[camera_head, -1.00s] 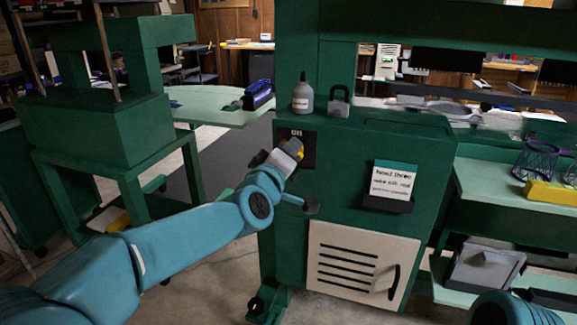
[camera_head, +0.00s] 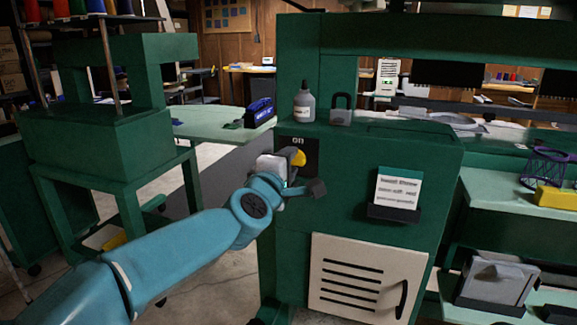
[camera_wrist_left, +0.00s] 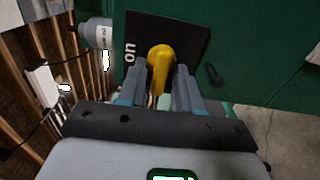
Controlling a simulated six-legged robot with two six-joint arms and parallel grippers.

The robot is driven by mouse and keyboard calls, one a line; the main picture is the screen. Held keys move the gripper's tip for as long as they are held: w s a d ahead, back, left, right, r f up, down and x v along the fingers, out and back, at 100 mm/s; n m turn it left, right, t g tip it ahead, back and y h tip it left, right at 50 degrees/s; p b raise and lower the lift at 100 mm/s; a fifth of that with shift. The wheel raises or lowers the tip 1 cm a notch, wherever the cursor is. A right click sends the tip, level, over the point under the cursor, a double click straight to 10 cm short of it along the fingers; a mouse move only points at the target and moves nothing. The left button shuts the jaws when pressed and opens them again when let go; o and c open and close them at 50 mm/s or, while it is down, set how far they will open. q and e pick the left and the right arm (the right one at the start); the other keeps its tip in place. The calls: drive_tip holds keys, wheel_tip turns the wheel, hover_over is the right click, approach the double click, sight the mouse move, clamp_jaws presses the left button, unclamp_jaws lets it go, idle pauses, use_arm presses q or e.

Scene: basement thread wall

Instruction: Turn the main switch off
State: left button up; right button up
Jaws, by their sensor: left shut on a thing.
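The main switch has a yellow handle (camera_head: 298,157) on a black plate (camera_head: 308,144) with "on" written at its top, on the front of the green machine cabinet. My left gripper (camera_wrist_left: 168,88) is shut on the yellow handle, which shows between the fingers in the left wrist view (camera_wrist_left: 159,58). In the head view my left wrist hides part of the plate and handle. My right gripper is not in view.
A grey bottle (camera_head: 304,104) and a grey padlock (camera_head: 341,110) stand on the cabinet top. A card holder (camera_head: 394,211) sticks out of the cabinet front to the right of the switch. A white vented door (camera_head: 365,277) is below.

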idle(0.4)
use_arm(q)
drive_tip(key=o, duration=0.7)
drive_tip(key=v, duration=1.6)
drive_tip(key=shift+s+b, duration=0.2)
drive_tip(key=shift+b, duration=0.2)
